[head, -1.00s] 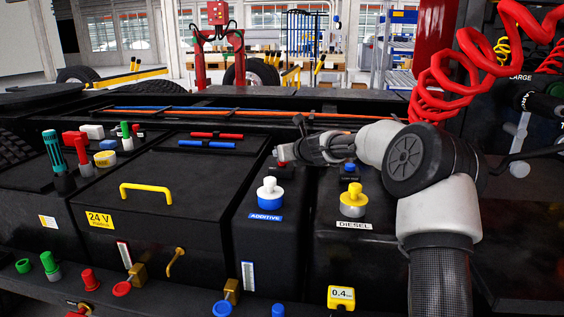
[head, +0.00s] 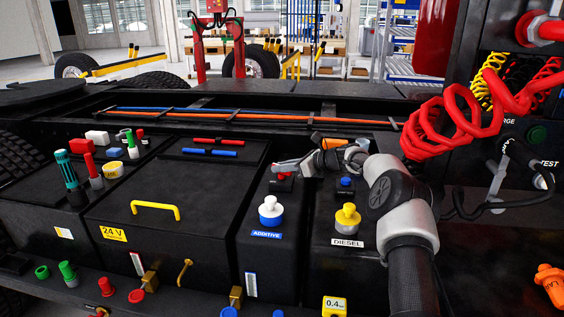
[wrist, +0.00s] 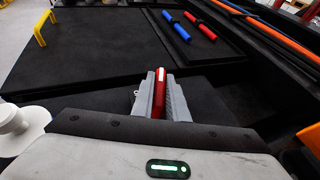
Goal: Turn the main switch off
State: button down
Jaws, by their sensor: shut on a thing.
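A red switch handle (wrist: 159,88) stands upright between the two grey fingers of my gripper (wrist: 160,97) in the wrist view. The fingers are shut on it, one on each side, and hide part of it. In the head view my gripper (head: 284,167) reaches in from the right over the additive tank's black top. The exact position of the handle is hard to tell there.
A white and blue additive cap (head: 270,209) stands in front of the gripper, and a yellow diesel cap (head: 347,216) to its right. A black box with a yellow handle (head: 155,208) lies left. Red and blue bars (head: 208,153) lie behind it. Red coiled hoses (head: 450,118) hang at right.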

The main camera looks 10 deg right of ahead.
dwell(0.3)
jog(key=c, duration=1.7)
grip_release()
jog(key=shift+c, duration=0.2)
jog(key=v, duration=1.2)
